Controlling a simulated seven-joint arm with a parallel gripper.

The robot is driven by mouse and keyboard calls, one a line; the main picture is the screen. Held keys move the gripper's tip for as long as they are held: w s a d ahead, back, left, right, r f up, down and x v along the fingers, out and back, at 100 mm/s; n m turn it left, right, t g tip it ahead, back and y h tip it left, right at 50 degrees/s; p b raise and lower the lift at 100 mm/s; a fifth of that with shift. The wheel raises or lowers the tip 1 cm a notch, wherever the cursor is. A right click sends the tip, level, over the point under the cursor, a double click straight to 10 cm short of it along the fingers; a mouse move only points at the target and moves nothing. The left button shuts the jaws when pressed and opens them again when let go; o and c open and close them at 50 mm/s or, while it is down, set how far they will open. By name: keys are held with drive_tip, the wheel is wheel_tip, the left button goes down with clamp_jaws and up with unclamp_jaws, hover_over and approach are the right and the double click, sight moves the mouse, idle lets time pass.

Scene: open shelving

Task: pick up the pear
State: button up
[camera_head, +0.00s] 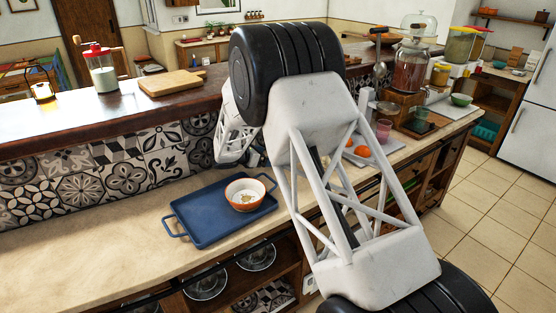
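I cannot make out a pear in this view. Round orange fruits (362,151) lie on a light surface on the counter, just right of my arm and partly hidden by it. My arm's white lattice link covers the middle of the counter and anything behind it. My gripper cannot be made out; the far end of the arm is hidden behind its own links, above the counter near the tiled wall.
A blue tray (190,214) holds an orange-rimmed bowl (246,207) on the counter (90,263). A raised dark ledge (60,130) carries a cutting board (172,82) and red-lidded jar (104,76). A glass dispenser (411,68) stands right. The counter's left end is clear.

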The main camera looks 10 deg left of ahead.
drive_tip(key=shift+x, duration=2.65)
drive_tip(key=shift+s+f, duration=0.1)
drive_tip(key=shift+f, duration=0.05)
drive_tip(key=c, duration=1)
drive_tip(key=shift+r, duration=5)
